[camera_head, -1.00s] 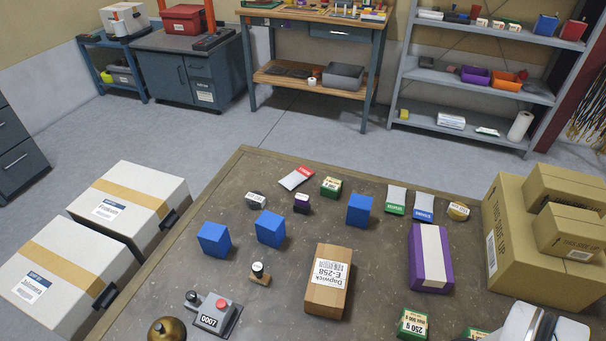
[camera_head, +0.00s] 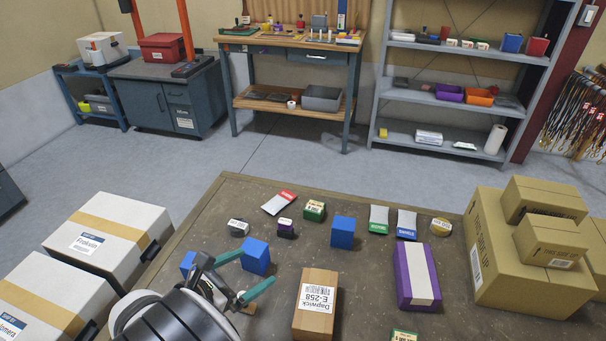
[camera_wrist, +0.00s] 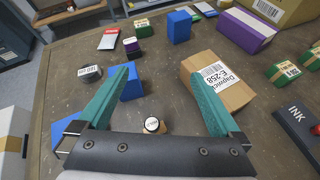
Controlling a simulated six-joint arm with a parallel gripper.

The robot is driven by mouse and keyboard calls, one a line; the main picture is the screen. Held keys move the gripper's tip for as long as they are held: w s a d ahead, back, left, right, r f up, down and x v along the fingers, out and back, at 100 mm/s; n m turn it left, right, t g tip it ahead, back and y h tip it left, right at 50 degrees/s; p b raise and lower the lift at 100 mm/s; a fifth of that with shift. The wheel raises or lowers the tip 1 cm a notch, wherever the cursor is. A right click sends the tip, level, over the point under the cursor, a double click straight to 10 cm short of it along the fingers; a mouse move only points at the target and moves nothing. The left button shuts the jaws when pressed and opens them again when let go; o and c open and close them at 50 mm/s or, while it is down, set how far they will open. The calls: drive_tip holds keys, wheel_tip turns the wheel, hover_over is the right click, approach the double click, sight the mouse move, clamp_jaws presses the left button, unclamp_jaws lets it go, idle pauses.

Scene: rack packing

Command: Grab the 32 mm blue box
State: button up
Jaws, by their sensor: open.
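Three blue boxes stand on the brown table: one at the middle back (camera_head: 342,232), one left of centre (camera_head: 257,255), and one further left (camera_head: 187,262), mostly hidden by my arm. They look alike, and I cannot read which is 32 mm. My gripper (camera_head: 247,273) is open and empty, above the table by the centre-left box. In the wrist view, my gripper (camera_wrist: 157,66) has its left finger in front of one blue box (camera_wrist: 130,84), overlapping it. Another blue box (camera_wrist: 179,27) stands beyond the fingers. I cannot tell whether the finger touches anything.
A brown carton (camera_head: 315,304) lies right of my gripper. A purple box (camera_head: 403,278), small packets, and stacked cartons (camera_head: 495,240) are to the right. White cases (camera_head: 105,238) flank the table's left side.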

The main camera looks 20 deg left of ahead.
sight(251, 251)
drive_tip(key=s+a+f+n+t+y, duration=0.1)
drive_tip(key=s+a+f+n+y, duration=0.25)
drive_tip(key=a, duration=0.35)
drive_tip(key=shift+n+h, duration=0.45)
drive_tip(key=x, duration=1)
drive_tip(key=r+x, duration=0.1)
drive_tip(key=x, duration=0.5)
drive_tip(key=shift+w+d, duration=0.25)
drive_tip(key=shift+w, duration=0.05)
drive_tip(key=c, duration=1.4)
